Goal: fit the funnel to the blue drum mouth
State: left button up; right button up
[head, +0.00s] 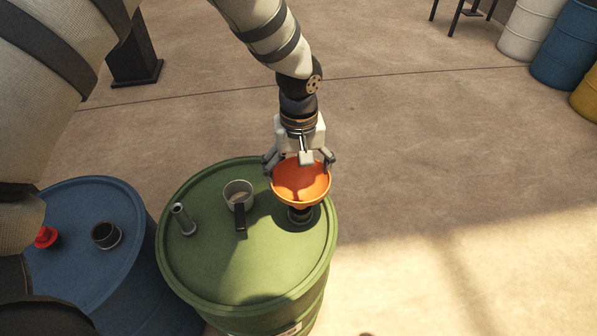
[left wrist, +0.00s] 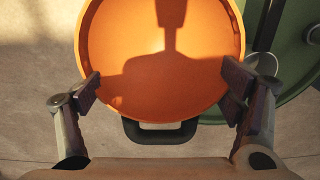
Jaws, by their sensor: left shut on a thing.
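The orange funnel (head: 301,185) is over the right part of the green drum (head: 262,265), its wide bowl facing up. My left gripper (head: 298,162) is shut on its rim, one finger on each side; the left wrist view shows the bowl (left wrist: 160,60) between the fingers (left wrist: 165,90) and a dark handle (left wrist: 160,132). A dark neck shows below the bowl at the green drum's top; whether it is seated in an opening there I cannot tell. The blue drum (head: 85,265) stands at the left, with a dark open mouth (head: 106,235). My right gripper is not in view.
A metal cup with a dark handle (head: 238,194) and a short metal tube (head: 182,218) are on the green drum's lid. A red cap (head: 46,236) is on the blue drum. More drums (head: 565,50) stand far right; the floor between is clear.

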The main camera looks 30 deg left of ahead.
pick_arm(q)
jog(key=shift+r, duration=0.1)
jog(key=shift+r+p, duration=0.4)
jog(key=shift+r, duration=0.7)
jog(key=shift+f, duration=0.1)
jog(key=o, duration=0.7)
jog(key=shift+c, duration=0.2)
jog(key=c, duration=0.5)
jog(key=shift+c, duration=0.2)
